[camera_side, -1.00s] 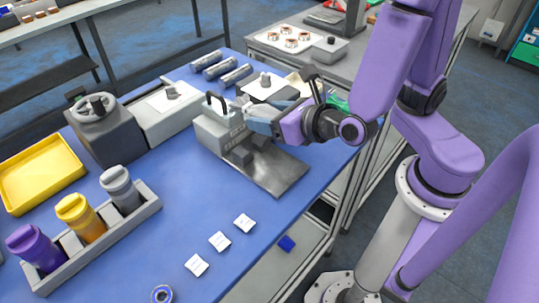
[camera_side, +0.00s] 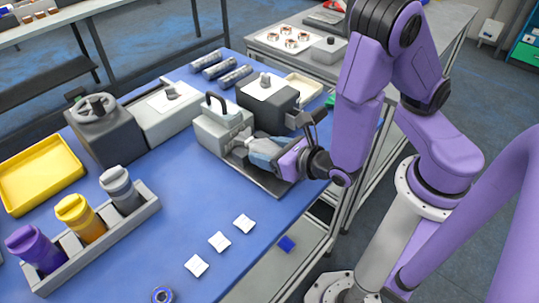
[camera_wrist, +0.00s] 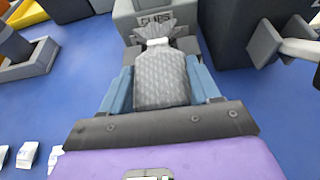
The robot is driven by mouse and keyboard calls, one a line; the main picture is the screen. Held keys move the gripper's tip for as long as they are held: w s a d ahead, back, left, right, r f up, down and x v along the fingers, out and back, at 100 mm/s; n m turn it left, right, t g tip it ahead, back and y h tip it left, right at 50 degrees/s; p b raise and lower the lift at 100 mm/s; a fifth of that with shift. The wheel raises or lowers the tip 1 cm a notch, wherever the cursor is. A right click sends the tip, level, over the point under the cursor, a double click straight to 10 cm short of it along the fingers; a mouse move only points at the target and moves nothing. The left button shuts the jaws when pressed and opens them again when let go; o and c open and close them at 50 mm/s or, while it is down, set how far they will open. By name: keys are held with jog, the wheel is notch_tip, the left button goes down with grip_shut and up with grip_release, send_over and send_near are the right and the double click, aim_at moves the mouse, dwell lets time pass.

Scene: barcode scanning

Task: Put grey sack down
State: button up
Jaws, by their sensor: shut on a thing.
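A grey patterned sack (camera_wrist: 162,82) with a gathered, tied top sits between the two blue fingers of my gripper (camera_wrist: 163,88) in the wrist view. The fingers are shut on its sides. In the side view my gripper (camera_side: 262,150) is low over the metal plate (camera_side: 272,184) in front of a grey handled device (camera_side: 219,124). The sack is mostly hidden there by the fingers and device. I cannot tell whether it touches the plate.
A dark box (camera_side: 268,98) with a white top stands behind the gripper. A rack of bottles (camera_side: 103,237), a yellow tray (camera_side: 42,172) and several white cards (camera_side: 219,242) lie to the left and front. The blue table between is clear.

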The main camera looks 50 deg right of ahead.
jog(key=shift+f, duration=0.85)
jog(key=shift+f, duration=0.2)
jog(key=o, duration=1.3)
jog(key=shift+v, duration=3.8)
